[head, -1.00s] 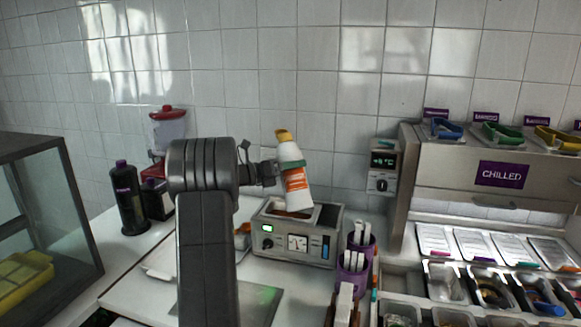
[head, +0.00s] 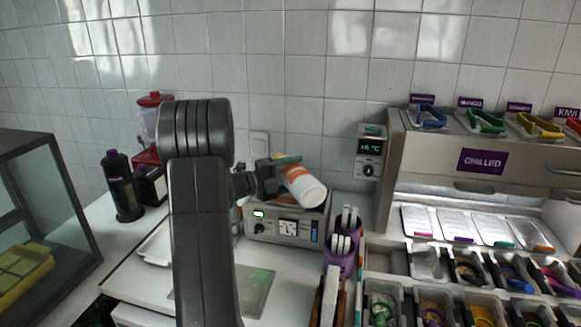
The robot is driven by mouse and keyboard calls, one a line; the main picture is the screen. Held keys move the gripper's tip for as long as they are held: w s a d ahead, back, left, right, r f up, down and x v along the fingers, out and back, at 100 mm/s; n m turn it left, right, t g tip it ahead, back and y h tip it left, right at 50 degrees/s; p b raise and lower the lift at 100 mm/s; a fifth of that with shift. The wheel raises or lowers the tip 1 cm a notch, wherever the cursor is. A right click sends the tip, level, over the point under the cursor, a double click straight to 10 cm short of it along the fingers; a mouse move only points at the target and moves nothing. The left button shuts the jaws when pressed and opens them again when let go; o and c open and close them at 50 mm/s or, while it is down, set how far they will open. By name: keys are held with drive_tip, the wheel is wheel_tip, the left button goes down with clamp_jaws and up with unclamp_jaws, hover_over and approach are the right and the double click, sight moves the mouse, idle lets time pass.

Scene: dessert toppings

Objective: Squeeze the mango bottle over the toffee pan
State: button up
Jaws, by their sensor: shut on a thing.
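The mango bottle (head: 306,191) is white with an orange label. My gripper (head: 284,164) is shut on it and holds it above the metal warmer (head: 288,229). The bottle is steeply tilted, its white base toward the lower right and its other end toward the upper left. The nozzle end is hidden behind my gripper and arm. The toffee pan is not clearly visible; the bottle and my arm cover most of the warmer's top, so I cannot tell which opening lies under the nozzle.
Purple cups (head: 341,255) with white-handled tools stand right of the warmer. A dark bottle (head: 122,187) and a red-lidded dispenser (head: 153,120) stand at left. The chilled station (head: 440,145) with topping trays fills the right. A glass case (head: 45,215) stands at far left.

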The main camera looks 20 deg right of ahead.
drive_tip(key=shift+r+n+p, duration=1.4)
drive_tip(key=shift+n+p, duration=0.5)
drive_tip(key=shift+p, duration=2.85)
drive_tip(key=shift+f+n+b, duration=0.3)
drive_tip(key=shift+n+b, duration=0.05)
drive_tip(key=shift+n, duration=0.45)
drive_tip(key=shift+w+f+n, duration=0.4)
drive_tip(key=shift+f+n, duration=0.35)
drive_tip(key=shift+w+f+n, duration=0.4)
drive_tip(key=shift+f+n, duration=0.3)
drive_tip(key=shift+n, duration=0.05)
drive_tip(key=o, duration=0.5)
drive_tip(key=shift+c, duration=0.2)
drive_tip(key=c, duration=0.7)
